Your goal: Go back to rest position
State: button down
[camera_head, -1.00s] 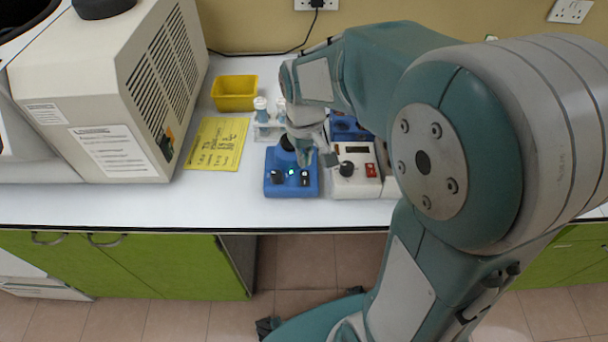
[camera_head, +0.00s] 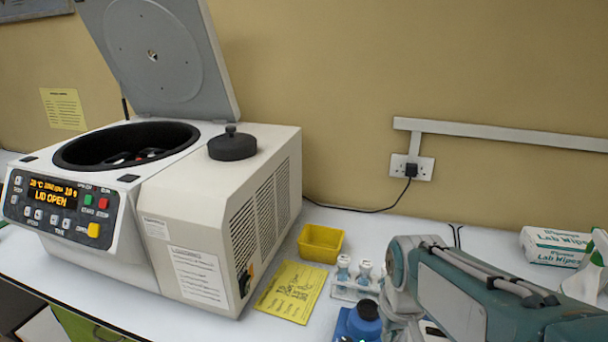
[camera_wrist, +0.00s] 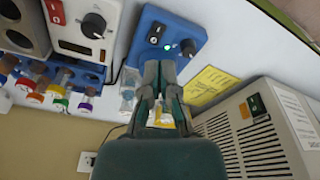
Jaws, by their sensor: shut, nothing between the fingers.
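My gripper (camera_wrist: 160,75) is shut and empty in the wrist view, its fingertips close together in front of the blue device (camera_wrist: 180,25). I cannot tell how far apart they are. The blue device has a dark knob, a switch and a lit green light. In the head view part of my arm shows at the lower right, and the fingers cannot be made out there. The blue device (camera_head: 347,325) is cut off by the bottom edge of that view.
A centrifuge (camera_head: 195,240) with its lid open stands left. A yellow tray (camera_head: 321,243), yellow note (camera_head: 291,292) and white tube rack (camera_head: 352,290) are beside it. A wipes box (camera_head: 553,246) is right. A blue rack (camera_wrist: 92,75) with colour-capped vials shows in the wrist view.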

jog(key=s+r+m+t, duration=0.1)
jog(key=s+r+t, duration=0.2)
jog(key=s, duration=0.7)
jog(key=shift+r+m+t, duration=0.3)
jog(key=shift+r+t, duration=0.1)
jog(key=shift+r, duration=0.55)
dwell(0.6)
